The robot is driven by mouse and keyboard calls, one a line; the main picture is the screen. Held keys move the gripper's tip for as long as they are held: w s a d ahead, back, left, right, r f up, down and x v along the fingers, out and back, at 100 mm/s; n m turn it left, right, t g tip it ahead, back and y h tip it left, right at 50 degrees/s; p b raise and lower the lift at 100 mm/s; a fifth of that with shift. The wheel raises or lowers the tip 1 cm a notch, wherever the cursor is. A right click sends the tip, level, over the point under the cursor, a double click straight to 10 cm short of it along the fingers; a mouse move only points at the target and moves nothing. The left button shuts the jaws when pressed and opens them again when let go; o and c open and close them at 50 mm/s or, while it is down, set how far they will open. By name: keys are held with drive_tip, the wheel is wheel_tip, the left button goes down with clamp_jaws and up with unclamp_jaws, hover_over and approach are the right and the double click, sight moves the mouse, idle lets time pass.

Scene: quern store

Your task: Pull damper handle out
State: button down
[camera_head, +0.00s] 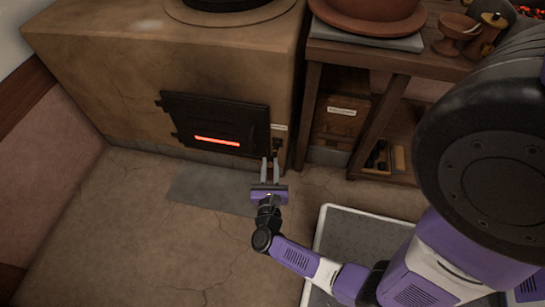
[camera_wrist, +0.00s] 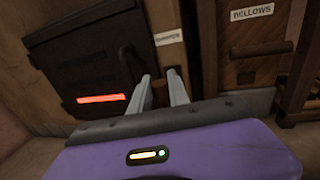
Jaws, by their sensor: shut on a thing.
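The damper handle (camera_head: 277,145) is a small dark piece on the clay stove's front, right of the black fire door and under a white label (camera_wrist: 168,37). My gripper (camera_head: 270,164) reaches in from below, its two grey fingers pointing at the stove front. The fingers are shut on the damper handle; their tips also show in the wrist view (camera_wrist: 160,84), below the label. There the handle between them is dark and mostly hidden, so I cannot tell how far it stands out.
The black fire door (camera_head: 218,120), with a glowing red slot and its own handle (camera_wrist: 127,65), is close left of my fingers.

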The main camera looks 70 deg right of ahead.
drive_tip(key=shift+a, duration=0.25)
drive_tip(key=c, duration=1.3)
unclamp_jaws()
drive_tip(key=shift+o, duration=0.2)
drive_tip(key=p+v, duration=0.1)
drive_tip(key=v, duration=0.6)
drive_tip(key=shift+a, duration=0.4)
drive_tip(key=shift+s, duration=0.1)
